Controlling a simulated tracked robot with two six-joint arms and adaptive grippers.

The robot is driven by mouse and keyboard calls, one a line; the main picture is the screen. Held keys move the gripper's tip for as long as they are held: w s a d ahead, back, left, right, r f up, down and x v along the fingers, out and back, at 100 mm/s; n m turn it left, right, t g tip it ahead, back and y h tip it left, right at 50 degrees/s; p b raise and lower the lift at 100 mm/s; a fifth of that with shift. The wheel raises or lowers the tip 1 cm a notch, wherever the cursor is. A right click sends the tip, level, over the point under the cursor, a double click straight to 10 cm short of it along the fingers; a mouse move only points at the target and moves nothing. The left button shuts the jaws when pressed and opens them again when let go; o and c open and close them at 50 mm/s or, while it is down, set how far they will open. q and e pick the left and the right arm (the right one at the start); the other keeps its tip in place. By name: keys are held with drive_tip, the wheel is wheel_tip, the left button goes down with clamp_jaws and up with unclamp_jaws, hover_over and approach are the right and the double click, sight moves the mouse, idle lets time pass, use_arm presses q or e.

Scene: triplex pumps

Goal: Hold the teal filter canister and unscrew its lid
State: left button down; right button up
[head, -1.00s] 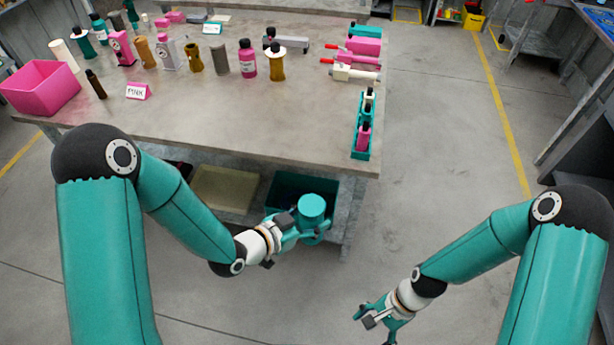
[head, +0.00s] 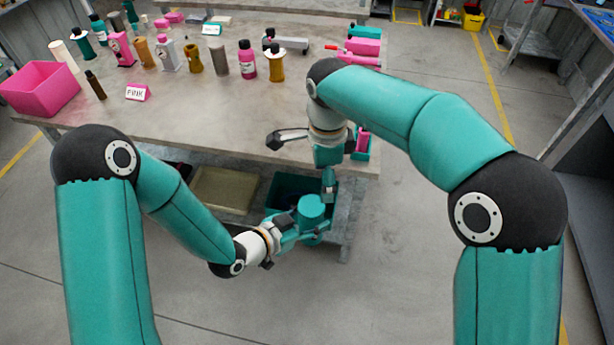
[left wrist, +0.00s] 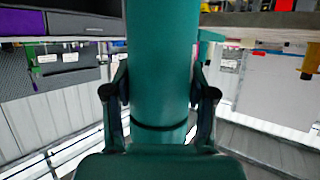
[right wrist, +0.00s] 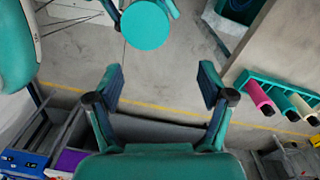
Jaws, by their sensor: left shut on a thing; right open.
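The teal filter canister (head: 312,208) is held beyond the table's front edge in the head view, its round lid facing up. My left gripper (head: 304,229) is shut on it, with fingers on both sides of its body in the left wrist view (left wrist: 160,65). The lid's round top shows at the upper middle of the right wrist view (right wrist: 146,25). My right gripper (head: 300,168) is open and empty, above and close to the canister. In the right wrist view its fingers (right wrist: 162,82) are apart, and the lid lies outside the gap between them.
The table (head: 200,120) carries several bottles and a pink bin (head: 40,88). A teal rack with bottles (right wrist: 275,98) stands at its right corner, partly hidden by my right arm in the head view. A dark teal bin (head: 288,190) sits on the lower shelf behind the canister.

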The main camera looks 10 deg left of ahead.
sight(306, 203)
drive_tip(key=a, duration=0.1)
drive_tip(key=s+a+r, duration=0.1)
drive_tip(key=a, duration=0.1)
drive_tip(key=shift+s+r+n, duration=0.2)
drive_tip(key=shift+s+n, duration=0.05)
drive_tip(key=shift+n, duration=0.15)
drive_tip(key=shift+s+a, duration=0.15)
drive_tip(key=shift+a, duration=0.05)
drive_tip(key=shift+f, duration=4)
drive_tip(key=shift+o, duration=0.9)
drive_tip(key=c, duration=1.6)
drive_tip(key=shift+s, duration=0.1)
clamp_jaws()
